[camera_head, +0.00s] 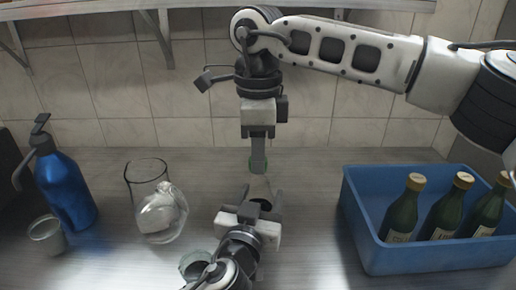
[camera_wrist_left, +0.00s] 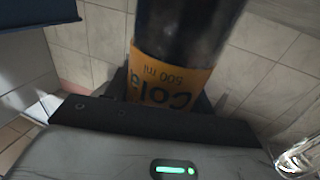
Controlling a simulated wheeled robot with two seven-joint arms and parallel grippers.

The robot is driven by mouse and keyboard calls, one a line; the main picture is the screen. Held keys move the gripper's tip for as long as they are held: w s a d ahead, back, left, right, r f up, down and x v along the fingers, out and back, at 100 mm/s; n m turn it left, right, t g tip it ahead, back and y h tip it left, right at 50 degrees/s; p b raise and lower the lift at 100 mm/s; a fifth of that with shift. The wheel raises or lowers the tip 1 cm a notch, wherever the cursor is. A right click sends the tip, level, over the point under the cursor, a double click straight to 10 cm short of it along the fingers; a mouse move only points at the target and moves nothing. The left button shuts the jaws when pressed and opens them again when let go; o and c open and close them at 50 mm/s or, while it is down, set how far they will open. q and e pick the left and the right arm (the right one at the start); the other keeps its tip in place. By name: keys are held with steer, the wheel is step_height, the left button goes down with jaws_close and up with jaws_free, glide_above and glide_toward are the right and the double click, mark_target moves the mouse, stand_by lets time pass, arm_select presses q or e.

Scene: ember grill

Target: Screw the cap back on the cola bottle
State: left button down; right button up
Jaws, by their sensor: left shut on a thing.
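The cola bottle (camera_wrist_left: 185,30) is dark with an orange label and fills the middle of the left wrist view. In the head view only its dark top (camera_head: 263,204) shows; the rest is hidden by my left arm. My left gripper (camera_head: 262,199) is shut around the bottle. My right gripper (camera_head: 258,163) points straight down behind and above the bottle top in the head view. The cap appears apart from the bottle.
A blue crate (camera_head: 357,225) with several green bottles stands at the right. At the left are a blue pump bottle (camera_head: 66,190), a small cup (camera_head: 46,236) and a glass jar (camera_head: 147,175) beside a clear glass object. Another glass (camera_head: 195,265) is partly hidden by my left arm.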

jaws_close()
steer(key=o, duration=0.9)
jaws_free()
steer(key=shift+o, duration=0.2)
steer(key=shift+r, duration=0.15)
step_height(320, 180, up, 12)
arm_select(q)
steer(key=shift+c, duration=2.3)
jaws_free()
